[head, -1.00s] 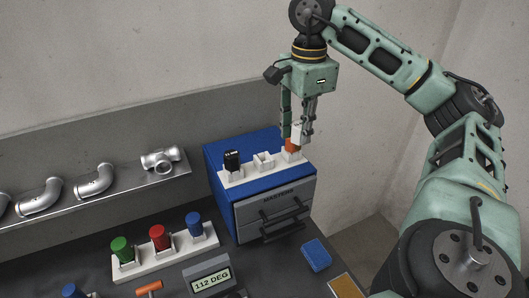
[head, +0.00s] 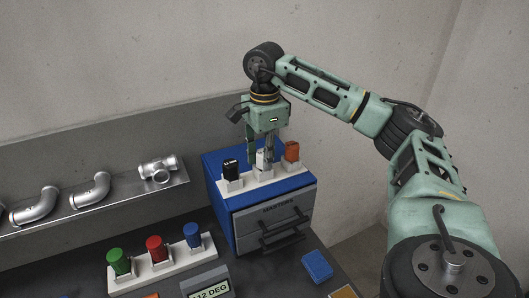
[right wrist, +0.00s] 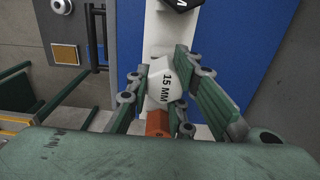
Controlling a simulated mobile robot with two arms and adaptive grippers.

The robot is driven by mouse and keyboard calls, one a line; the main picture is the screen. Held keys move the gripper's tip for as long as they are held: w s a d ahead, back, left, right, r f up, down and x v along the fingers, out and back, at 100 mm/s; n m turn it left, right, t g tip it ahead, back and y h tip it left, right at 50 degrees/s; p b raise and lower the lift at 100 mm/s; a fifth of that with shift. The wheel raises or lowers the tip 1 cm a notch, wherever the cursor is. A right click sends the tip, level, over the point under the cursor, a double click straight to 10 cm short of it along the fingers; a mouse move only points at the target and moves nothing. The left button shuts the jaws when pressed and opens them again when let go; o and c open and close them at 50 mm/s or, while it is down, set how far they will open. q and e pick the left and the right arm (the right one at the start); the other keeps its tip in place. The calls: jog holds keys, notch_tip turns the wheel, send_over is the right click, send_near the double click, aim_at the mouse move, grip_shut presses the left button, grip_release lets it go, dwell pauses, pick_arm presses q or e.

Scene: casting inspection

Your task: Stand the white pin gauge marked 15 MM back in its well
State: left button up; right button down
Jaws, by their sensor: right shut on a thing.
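The white pin gauge (right wrist: 163,82) is marked 15 MM in the right wrist view. My right gripper (head: 261,160) is shut on it, and the gauge is mostly hidden by the fingers in the head view. It is over the middle well (head: 264,175) of the white rack, between the black gauge (head: 231,169) and the orange gauge (head: 292,151). Both of those stand in their own wells. I cannot tell whether the white gauge's lower end is inside the well. My left gripper is not in view.
The rack sits on a blue cabinet (head: 219,193) with a grey drawer front. Green (head: 119,261), red (head: 156,248) and blue (head: 193,235) gauges stand in a white rack on the bench. A blue block (head: 317,265) lies right of it. Metal fittings line the shelf.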

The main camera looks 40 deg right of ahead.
jog(key=c, duration=1.6)
grip_release()
jog(key=shift+a, duration=0.1)
jog(key=shift+o, duration=0.2)
jog(key=shift+f+b, duration=0.2)
jog(key=shift+b, duration=0.1)
jog(key=shift+r, duration=0.3)
notch_tip(320, 180, up, 3)
jog(key=shift+f+b, duration=0.1)
jog(key=shift+b, duration=0.75)
notch_tip(320, 180, up, 3)
jog(key=shift+r+p, duration=0.15)
jog(key=shift+p, duration=0.65)
jog(key=shift+s+r, duration=0.2)
jog(key=shift+r, duration=0.45)
